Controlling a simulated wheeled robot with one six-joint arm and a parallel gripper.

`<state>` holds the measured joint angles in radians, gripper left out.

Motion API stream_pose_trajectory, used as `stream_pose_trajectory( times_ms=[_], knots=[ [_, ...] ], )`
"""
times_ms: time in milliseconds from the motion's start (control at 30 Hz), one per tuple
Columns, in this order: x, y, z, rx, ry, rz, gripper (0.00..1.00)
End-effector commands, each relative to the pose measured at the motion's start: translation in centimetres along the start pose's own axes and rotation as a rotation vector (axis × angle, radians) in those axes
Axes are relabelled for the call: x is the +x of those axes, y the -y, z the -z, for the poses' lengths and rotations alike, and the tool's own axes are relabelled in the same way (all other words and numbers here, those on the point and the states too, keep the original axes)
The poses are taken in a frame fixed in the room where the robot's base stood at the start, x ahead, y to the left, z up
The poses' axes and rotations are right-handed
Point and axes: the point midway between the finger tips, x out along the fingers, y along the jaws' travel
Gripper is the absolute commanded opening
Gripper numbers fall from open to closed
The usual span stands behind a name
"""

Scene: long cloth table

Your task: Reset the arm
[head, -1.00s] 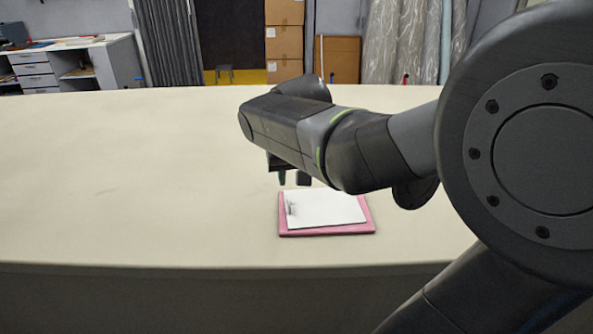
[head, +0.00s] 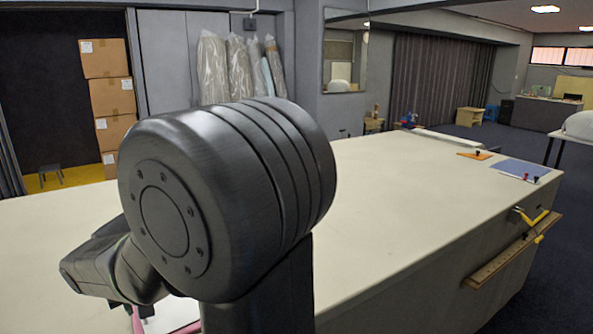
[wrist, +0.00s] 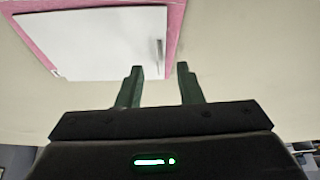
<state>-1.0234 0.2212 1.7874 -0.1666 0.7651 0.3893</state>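My gripper (wrist: 160,80) shows in the wrist view with its two dark fingers apart and nothing between them. It hangs above the table close to a pink board with white paper on it. In the head view my arm fills the left and middle, and its links hide the gripper's fingers.
The pink board (wrist: 177,28) carries a white sheet (wrist: 100,40); in the head view my arm mostly covers them.

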Motion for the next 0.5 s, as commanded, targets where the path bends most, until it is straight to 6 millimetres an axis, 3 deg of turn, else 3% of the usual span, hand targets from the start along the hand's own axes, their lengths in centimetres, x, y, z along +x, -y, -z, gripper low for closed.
stream_pose_trajectory(
  times_ms=[100, 300, 500],
  knots=[
    [2.3, 0.0, -0.1, 0.000, 0.004, -0.001, 0.33],
    [4.9, 0.0, -0.1, 0.000, 0.002, -0.001, 0.33],
    [5.2, 0.0, 0.2, 0.000, -0.001, 0.000, 0.33]
  ],
)
